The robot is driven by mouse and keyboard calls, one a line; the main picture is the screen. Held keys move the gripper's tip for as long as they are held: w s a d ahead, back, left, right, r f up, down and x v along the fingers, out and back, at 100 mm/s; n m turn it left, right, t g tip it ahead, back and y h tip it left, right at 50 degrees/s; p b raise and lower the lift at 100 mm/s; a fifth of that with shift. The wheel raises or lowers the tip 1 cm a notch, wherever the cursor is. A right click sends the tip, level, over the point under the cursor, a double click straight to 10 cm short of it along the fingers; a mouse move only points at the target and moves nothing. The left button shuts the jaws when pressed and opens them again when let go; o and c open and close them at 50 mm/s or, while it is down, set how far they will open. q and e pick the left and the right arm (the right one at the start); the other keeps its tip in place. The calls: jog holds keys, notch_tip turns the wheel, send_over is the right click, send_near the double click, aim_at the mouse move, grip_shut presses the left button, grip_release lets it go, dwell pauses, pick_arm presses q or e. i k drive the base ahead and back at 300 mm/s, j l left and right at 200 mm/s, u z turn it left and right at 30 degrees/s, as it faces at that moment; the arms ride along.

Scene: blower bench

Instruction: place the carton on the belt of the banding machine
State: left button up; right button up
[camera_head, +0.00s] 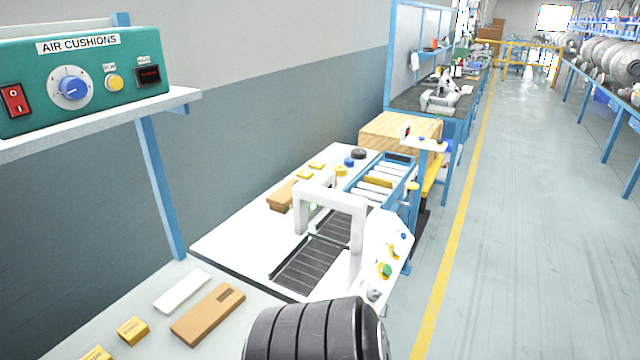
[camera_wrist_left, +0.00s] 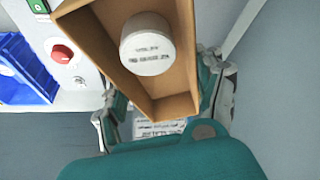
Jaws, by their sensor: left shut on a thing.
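In the left wrist view a brown open carton (camera_wrist_left: 181,88) with a white round tub (camera_wrist_left: 148,45) bearing dark print inside sits between the fingers of my left gripper (camera_wrist_left: 163,95), which is shut on it. The carton is not seen in the head view. In the head view the banding machine (camera_head: 235,245) is a white table with a white arch (camera_head: 330,198) over a dark slatted belt (camera_head: 307,266). No carton lies on the visible stretch of belt. My right gripper is in neither view.
Colored buttons (camera_head: 386,270) line the machine's right side. A brown block (camera_head: 283,196) lies left of the arch; a roller section (camera_head: 375,185) is behind. A green air cushions unit (camera_head: 85,80) stands on a shelf. The wrist view shows a blue bin (camera_wrist_left: 25,75) and red button (camera_wrist_left: 62,54).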

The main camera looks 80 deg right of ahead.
aim_at(307, 268)
jog(key=l+z, duration=0.2)
jog(key=z, duration=2.8)
jog(key=i+l+z, duration=0.15)
jog(key=i+l, duration=0.15)
jog(key=i, duration=0.1)
